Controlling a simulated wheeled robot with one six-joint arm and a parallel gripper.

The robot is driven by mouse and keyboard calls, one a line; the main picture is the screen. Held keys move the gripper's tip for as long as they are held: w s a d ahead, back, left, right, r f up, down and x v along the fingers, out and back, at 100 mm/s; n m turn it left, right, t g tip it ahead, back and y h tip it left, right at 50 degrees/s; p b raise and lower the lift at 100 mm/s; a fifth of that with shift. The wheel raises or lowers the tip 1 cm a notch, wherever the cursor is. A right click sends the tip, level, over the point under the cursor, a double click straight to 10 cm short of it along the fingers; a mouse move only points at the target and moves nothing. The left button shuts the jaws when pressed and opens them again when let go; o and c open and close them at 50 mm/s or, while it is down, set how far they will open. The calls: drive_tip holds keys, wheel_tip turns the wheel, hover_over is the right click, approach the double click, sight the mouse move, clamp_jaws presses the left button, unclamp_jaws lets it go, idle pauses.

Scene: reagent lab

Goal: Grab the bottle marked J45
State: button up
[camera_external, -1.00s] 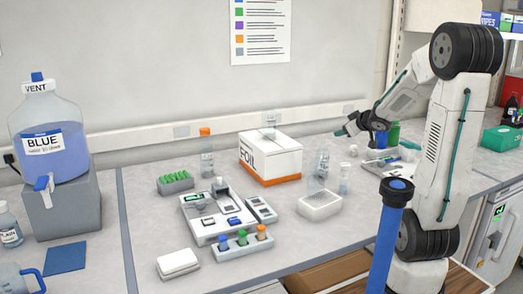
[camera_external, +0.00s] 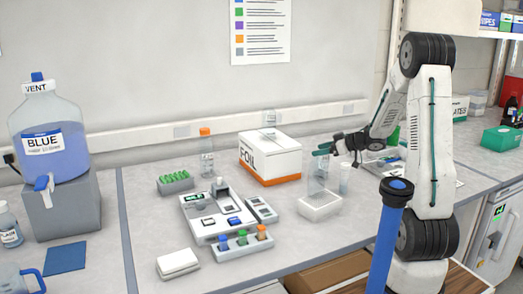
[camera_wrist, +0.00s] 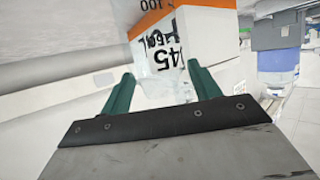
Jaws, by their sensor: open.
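A clear bottle (camera_external: 317,178) stands behind the white tray in the external view. My gripper (camera_external: 323,150) is at its upper part, coming from the right. In the wrist view the see-through bottle (camera_wrist: 163,58) has black lettering that seems to read J45. It shows ahead of and between the two green fingers of my gripper (camera_wrist: 161,72), which are apart. I cannot tell whether a finger touches it. The bottle's lower part is partly hidden by the tray in the external view.
The white FOIL box (camera_external: 270,158) with an orange stripe stands just left of the bottle. A white tray (camera_external: 320,207) is in front, and a small clear vial (camera_external: 344,180) is close on the right. Another clear bottle with an orange cap (camera_external: 206,152) stands farther left.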

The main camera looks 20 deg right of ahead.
drive_tip(key=shift+x, duration=0.75)
drive_tip(key=c, duration=1.1)
drive_tip(key=shift+o, duration=0.2)
